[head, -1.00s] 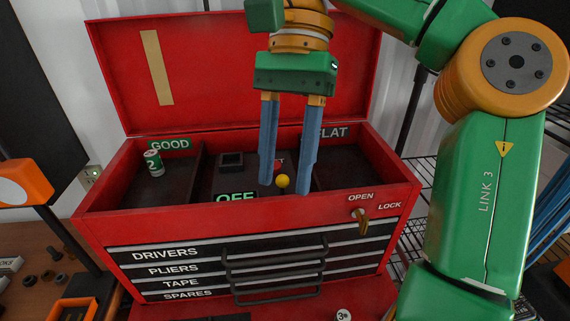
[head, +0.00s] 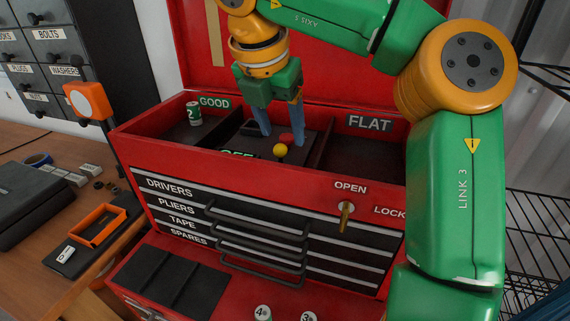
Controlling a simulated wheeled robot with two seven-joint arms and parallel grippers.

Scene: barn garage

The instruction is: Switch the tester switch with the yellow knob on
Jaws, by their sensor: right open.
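The yellow knob (head: 280,150) is a small ball at the front of the middle compartment of the red toolbox (head: 260,178). A green OFF label (head: 237,154) shows partly beside it, cut off by the front wall. A red round part (head: 286,138) shows just behind the knob. My right gripper (head: 282,137) points down into that compartment, its two blue fingers apart and empty. The fingertips appear behind the knob, on either side of the red part; whether they touch anything I cannot tell. My left gripper is not in view.
A green-labelled battery (head: 194,114) stands in the GOOD compartment at left; the FLAT compartment (head: 372,158) at right looks empty. A brass key (head: 345,217) sits in the front lock. Two batteries (head: 263,313) (head: 308,317) show at the bottom. The bench (head: 30,220) holds an orange frame (head: 97,228).

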